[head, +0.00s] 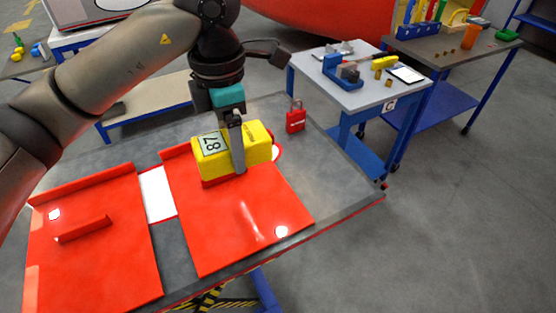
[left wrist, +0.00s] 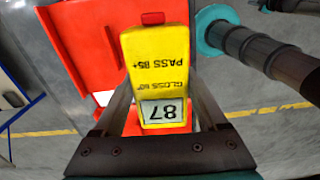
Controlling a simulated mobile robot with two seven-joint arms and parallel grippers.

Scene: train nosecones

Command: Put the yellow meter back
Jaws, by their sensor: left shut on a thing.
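The yellow meter (head: 211,157) is a box with a display reading 87, and it sits at the upper part of the right red panel (head: 238,222) on the grey table. My left gripper (head: 238,168) comes down from above and is shut on the meter, one finger showing across its near side. In the left wrist view the meter (left wrist: 155,65) lies between the two fingers (left wrist: 160,115), its display towards the palm. I cannot tell whether the meter rests fully on the panel. My right gripper is not in view.
A second red panel (head: 95,252) with a raised strip lies to the left. A red padlock (head: 296,118) stands on the table beyond the meter. A small workbench (head: 345,92) with a blue vise and a darker bench (head: 455,48) stand at the back right. The floor at right is clear.

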